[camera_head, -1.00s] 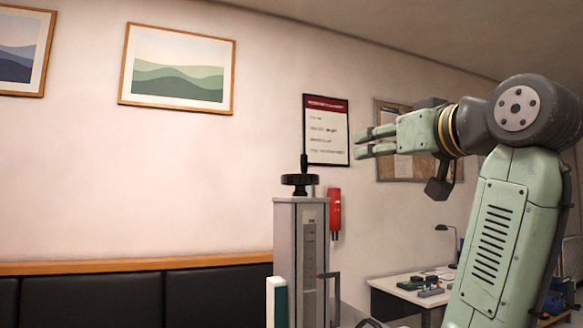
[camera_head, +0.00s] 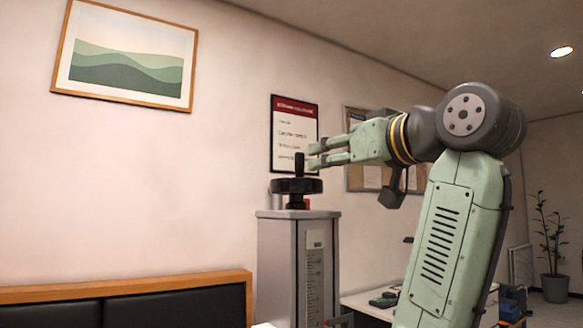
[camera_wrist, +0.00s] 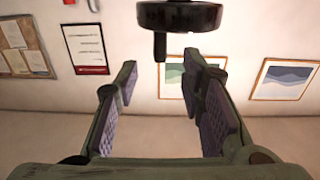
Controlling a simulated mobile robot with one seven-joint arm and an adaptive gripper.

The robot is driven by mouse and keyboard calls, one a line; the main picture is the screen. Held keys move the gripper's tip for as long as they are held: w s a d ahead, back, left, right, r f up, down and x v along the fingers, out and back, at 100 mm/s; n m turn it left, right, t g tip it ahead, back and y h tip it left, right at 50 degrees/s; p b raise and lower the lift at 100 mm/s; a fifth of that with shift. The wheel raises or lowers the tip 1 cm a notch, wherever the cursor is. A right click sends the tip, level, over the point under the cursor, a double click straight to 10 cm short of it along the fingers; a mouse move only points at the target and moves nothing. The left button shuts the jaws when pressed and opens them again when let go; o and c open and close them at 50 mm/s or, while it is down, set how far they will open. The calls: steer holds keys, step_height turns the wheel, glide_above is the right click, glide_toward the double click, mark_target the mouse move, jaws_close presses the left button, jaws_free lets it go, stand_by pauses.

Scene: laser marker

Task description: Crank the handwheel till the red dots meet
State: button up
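The black handwheel (camera_head: 296,186) sits on top of the grey column (camera_head: 282,262), with its crank handle (camera_head: 299,164) standing upright. My gripper (camera_head: 318,156) is just right of the handle in the head view, at about its height. In the wrist view the handwheel (camera_wrist: 180,16) is at the top, and its handle (camera_wrist: 160,47) points down the picture toward the gap between my fingers (camera_wrist: 160,85). The fingers are spread apart with nothing between them. Contact with the handle does not show. A scale runs down the column's front. The red dots are not visible.
A bench (camera_head: 387,298) with small items stands behind my arm at lower right. A black padded seat back (camera_head: 180,305) runs along the wall at lower left. Framed pictures, a notice (camera_head: 295,133) and a pinboard hang on the wall.

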mark_target(302, 163)
steer(key=p+x, duration=0.3)
steer(key=x, duration=0.6)
steer(key=shift+w+a+r, duration=0.1)
steer(key=shift+a, duration=0.05)
steer(key=shift+w+a+p, duration=0.3)
steer(key=shift+w, duration=0.2)
steer(key=shift+c, duration=0.5)
jaws_close()
